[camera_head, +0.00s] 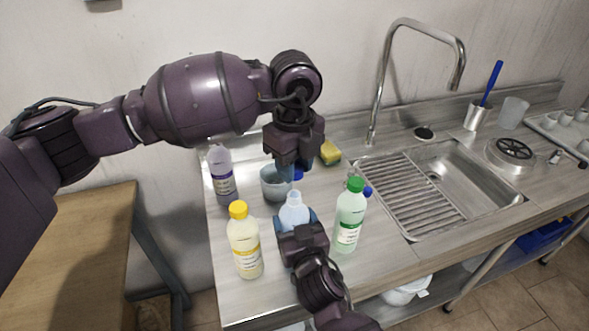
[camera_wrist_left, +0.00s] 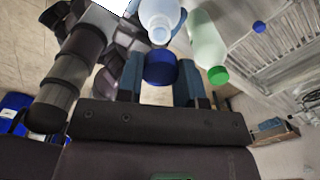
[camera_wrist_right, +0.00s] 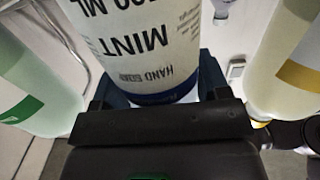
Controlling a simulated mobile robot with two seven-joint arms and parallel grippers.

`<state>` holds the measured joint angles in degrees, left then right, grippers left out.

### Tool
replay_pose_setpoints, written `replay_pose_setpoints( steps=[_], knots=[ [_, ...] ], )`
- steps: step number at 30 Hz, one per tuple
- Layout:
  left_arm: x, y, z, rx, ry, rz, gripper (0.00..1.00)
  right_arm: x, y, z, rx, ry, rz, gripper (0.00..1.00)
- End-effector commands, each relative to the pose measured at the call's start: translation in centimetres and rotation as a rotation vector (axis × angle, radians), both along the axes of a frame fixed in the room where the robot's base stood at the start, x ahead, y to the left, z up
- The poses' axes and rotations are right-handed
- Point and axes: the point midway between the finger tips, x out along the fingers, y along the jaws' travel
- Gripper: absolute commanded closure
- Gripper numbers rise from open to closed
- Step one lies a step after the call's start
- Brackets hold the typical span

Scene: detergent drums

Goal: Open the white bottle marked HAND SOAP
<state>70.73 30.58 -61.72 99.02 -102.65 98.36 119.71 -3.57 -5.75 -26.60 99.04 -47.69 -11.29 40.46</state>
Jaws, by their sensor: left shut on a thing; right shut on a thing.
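The white bottle marked HAND SOAP (camera_head: 293,214) stands upright on the counter with its neck bare and open at the top. Its label, with MINT and HAND, fills the right wrist view (camera_wrist_right: 150,45). My right gripper (camera_head: 297,222) is shut around the bottle's body from the front. My left gripper (camera_head: 295,168) is above and behind the bottle, shut on a blue cap (camera_head: 298,174). In the left wrist view the blue cap (camera_wrist_left: 161,68) sits between the fingers, apart from the bottle's open mouth (camera_wrist_left: 159,32).
A yellow-capped bottle (camera_head: 244,243) stands left of the white bottle, a green-capped bottle (camera_head: 349,218) right. A purple-labelled bottle (camera_head: 221,175), grey bowl (camera_head: 273,187) and sponge (camera_head: 330,153) are behind. Another blue piece (camera_head: 368,191) lies beyond the green-capped bottle. The sink (camera_head: 455,175) is right.

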Motion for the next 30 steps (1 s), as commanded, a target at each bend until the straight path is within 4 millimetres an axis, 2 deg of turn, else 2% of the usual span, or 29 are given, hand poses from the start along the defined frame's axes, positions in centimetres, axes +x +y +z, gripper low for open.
replay_pose_setpoints(
  steps=[1, 2, 7, 16, 20, 30],
  knots=[
    [0.0, 0.0, 0.0, 0.0, 0.0, 0.0, 0.95, 0.0, 0.0, 0.0, 0.001, 0.001, 0.0, 0.98],
    [0.0, 0.0, 0.0, 0.0, 0.0, 0.0, 0.95, 0.0, 0.0, 0.0, 0.001, 0.001, 0.0, 0.3],
    [0.0, 0.0, 0.0, 0.0, 0.0, 0.0, 0.95, 0.0, 0.0, 0.0, 0.0, 0.0, 0.0, 0.04],
    [0.0, 0.0, -0.1, -0.001, 0.001, 0.0, 0.95, -0.1, 0.0, 0.0, 0.0, 0.0, 0.0, 0.02],
    [0.0, 0.0, -0.1, -0.001, 0.001, 0.0, 0.95, -0.7, -0.3, -0.1, 0.001, 0.001, -0.001, 0.02],
    [0.0, 0.0, -0.6, 0.0, 0.001, 0.0, 0.95, -5.7, -1.8, -0.2, 0.0, 0.002, -0.001, 0.02]
  ],
)
